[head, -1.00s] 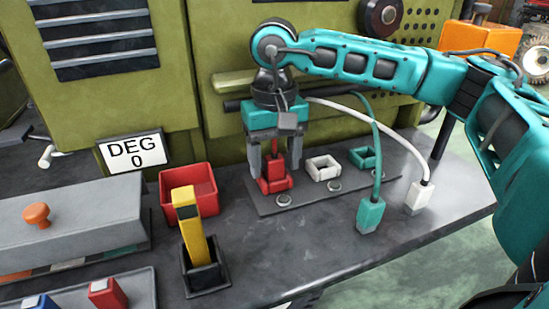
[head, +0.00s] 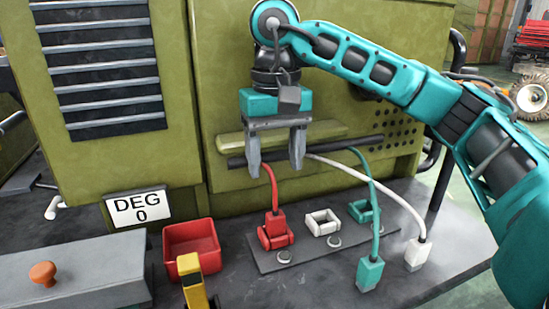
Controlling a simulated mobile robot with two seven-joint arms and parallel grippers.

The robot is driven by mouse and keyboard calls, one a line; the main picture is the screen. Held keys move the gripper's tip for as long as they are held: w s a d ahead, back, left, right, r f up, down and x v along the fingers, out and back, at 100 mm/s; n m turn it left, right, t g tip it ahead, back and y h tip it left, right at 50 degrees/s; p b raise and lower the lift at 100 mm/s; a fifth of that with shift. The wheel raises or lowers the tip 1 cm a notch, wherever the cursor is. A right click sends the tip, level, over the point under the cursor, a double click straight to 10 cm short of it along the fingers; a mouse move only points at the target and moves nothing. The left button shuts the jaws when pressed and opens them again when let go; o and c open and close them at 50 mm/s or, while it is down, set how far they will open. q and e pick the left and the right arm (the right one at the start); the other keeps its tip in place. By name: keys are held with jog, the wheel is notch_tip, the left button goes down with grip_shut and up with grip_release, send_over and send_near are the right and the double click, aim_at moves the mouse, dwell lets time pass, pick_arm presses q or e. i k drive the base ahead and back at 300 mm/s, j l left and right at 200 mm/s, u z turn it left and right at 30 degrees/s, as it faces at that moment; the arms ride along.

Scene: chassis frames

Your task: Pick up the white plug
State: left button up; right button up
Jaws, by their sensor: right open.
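The white plug (head: 417,254) stands on the grey table at the right, with a white cable rising from its top to the dark bar behind. The teal plug (head: 369,273) stands just left of it, on its own teal cable. The red plug (head: 275,230) sits at the red socket on the socket plate, its red cable rising between my fingers. My right gripper (head: 276,164) is open, pointing down above the red plug and clear of it. It is up and to the left of the white plug. My left gripper is not in view.
The socket plate (head: 262,262) carries an empty white socket (head: 322,222) and a teal socket (head: 361,211). A red bin (head: 192,246), a yellow tool (head: 193,285) and a DEG 0 sign (head: 139,208) are at the left. The green machine panel stands close behind.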

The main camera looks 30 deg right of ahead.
aim_at(417, 249)
jog(key=k, duration=1)
